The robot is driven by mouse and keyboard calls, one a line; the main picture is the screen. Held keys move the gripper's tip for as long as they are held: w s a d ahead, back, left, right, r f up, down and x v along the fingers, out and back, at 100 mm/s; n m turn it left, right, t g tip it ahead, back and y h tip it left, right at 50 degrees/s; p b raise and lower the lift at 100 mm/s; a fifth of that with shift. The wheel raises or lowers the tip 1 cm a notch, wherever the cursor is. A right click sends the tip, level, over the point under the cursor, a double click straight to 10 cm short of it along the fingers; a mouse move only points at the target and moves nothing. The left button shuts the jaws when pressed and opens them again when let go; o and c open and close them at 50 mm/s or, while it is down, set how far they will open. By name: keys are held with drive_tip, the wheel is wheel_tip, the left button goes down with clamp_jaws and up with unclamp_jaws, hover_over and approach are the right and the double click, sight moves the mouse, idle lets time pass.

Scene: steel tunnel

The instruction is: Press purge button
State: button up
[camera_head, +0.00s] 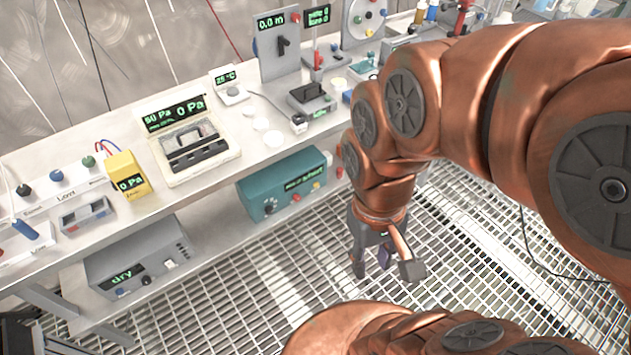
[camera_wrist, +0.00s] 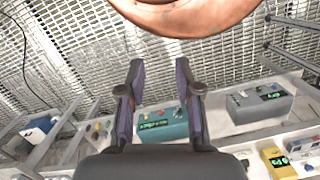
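No label reading "purge" can be made out, so I cannot tell which button it is. A teal box (camera_head: 262,196) with a green display, a red button (camera_head: 296,197) and a yellowish button (camera_head: 316,186) stands on the lower shelf. The teal box also shows between my fingers in the wrist view (camera_wrist: 178,130). My gripper (camera_head: 386,268) hangs over the grating, to the right of the teal box and apart from it. Its two fingers are spread and empty, as the wrist view also shows (camera_wrist: 157,75).
A grey box (camera_head: 145,255) with a "dry" display sits on the lower shelf at left. The upper bench (camera_head: 255,155) carries a pressure instrument (camera_head: 195,150), a yellow meter (camera_head: 128,175) and upright panels (camera_head: 280,45). The grating floor (camera_head: 240,300) before the bench is clear.

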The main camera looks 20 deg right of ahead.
clamp_jaws()
idle(1.2)
